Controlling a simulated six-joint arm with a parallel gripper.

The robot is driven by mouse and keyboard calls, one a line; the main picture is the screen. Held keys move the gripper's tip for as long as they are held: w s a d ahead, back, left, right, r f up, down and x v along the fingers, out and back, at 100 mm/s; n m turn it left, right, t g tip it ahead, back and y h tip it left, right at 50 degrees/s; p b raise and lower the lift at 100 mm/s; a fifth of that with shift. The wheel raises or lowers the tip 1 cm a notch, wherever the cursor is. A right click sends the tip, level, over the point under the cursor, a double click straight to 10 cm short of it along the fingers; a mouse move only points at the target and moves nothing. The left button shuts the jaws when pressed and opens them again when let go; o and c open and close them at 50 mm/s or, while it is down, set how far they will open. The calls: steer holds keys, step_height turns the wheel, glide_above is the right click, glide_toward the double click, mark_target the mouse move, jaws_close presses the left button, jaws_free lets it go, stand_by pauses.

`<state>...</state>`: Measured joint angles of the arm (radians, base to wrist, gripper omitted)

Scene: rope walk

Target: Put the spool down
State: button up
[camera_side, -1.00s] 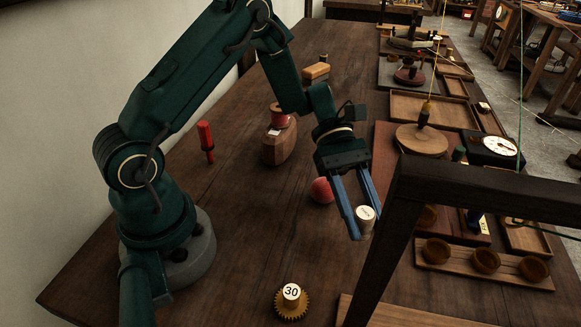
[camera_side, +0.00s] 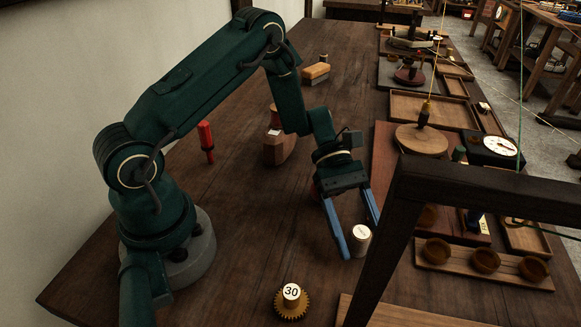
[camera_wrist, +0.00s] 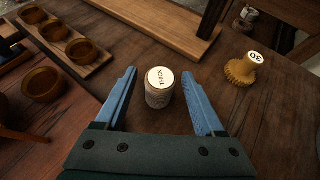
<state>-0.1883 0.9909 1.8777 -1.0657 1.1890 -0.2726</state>
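The spool (camera_side: 360,241) is a small pale cylinder with a white, lettered top. It stands upright on the dark wooden table, and it also shows in the wrist view (camera_wrist: 159,90). My gripper (camera_wrist: 159,74) is open, with its two blue fingers spread to either side of the spool. In the wrist view there is a clear gap between the spool and each finger. In the side view the gripper (camera_side: 358,236) is low, its fingertips close to the table.
A brass gear marked 30 (camera_side: 292,300) stands nearby. A dark wooden frame (camera_side: 385,220) rises right of the gripper. A tray with round cups (camera_side: 455,274) lies beyond it.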

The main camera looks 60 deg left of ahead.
steer(key=shift+r, duration=0.1)
steer(key=v, duration=1)
steer(key=shift+w+a, duration=0.1)
steer(key=shift+a, duration=0.05)
steer(key=shift+w+a+r, duration=0.1)
steer(key=shift+a+r, duration=0.3)
steer(key=shift+a, duration=0.2)
steer(key=shift+r, duration=0.15)
steer(key=shift+s+r+m+y, duration=0.2)
steer(key=shift+r+m+y, duration=0.1)
steer(key=shift+r+m, duration=0.1)
steer(key=s+r+m+t+y, duration=0.8)
steer(key=s+m+y, duration=0.3)
steer(key=s+m, duration=0.2)
steer(key=shift+a+m, duration=0.2)
steer(key=shift+m, duration=0.8)
